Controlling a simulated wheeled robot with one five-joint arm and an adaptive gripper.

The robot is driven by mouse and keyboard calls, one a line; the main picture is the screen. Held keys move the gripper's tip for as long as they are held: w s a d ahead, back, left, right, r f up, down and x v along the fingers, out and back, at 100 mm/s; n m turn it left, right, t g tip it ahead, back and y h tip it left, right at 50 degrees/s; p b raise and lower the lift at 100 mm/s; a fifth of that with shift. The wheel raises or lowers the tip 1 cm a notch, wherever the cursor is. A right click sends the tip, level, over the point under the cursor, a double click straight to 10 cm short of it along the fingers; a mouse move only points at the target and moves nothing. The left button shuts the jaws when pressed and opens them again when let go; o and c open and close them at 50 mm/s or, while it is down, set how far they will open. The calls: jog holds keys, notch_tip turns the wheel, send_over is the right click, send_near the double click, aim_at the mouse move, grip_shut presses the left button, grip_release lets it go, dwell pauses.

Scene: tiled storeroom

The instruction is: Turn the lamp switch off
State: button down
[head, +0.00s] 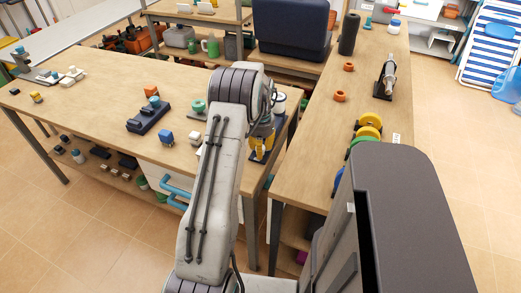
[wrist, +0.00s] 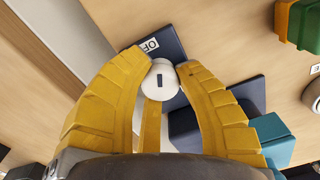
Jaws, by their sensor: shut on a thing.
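The lamp switch has a round white knob (wrist: 163,91) with a short dark mark on its top, which runs nearly up and down in the wrist view. The knob sits on a dark navy plate (wrist: 172,48). A white label (wrist: 150,45) on the plate, reading "OF" with the rest cut off, lies just beyond the knob, a little left. My yellow gripper (wrist: 161,64) is around the knob and shut on it. In the head view my gripper (head: 262,148) is low over the near right corner of the left table, and my arm and fingers mostly hide the switch.
A navy block and a teal block (wrist: 273,135) stand right of the gripper in the wrist view. An orange and green object (wrist: 298,25) is at its upper right. The left table (head: 90,85) holds several small objects. A gap separates it from the right table (head: 315,125).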

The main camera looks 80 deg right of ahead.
jog(key=n, duration=0.4)
jog(key=shift+a+f+n, duration=0.1)
jog(key=shift+n, duration=0.3)
dwell(0.4)
jog(key=c, duration=0.9)
grip_release()
jog(key=shift+o, duration=0.2)
notch_tip(320, 180, up, 12)
dwell(0.4)
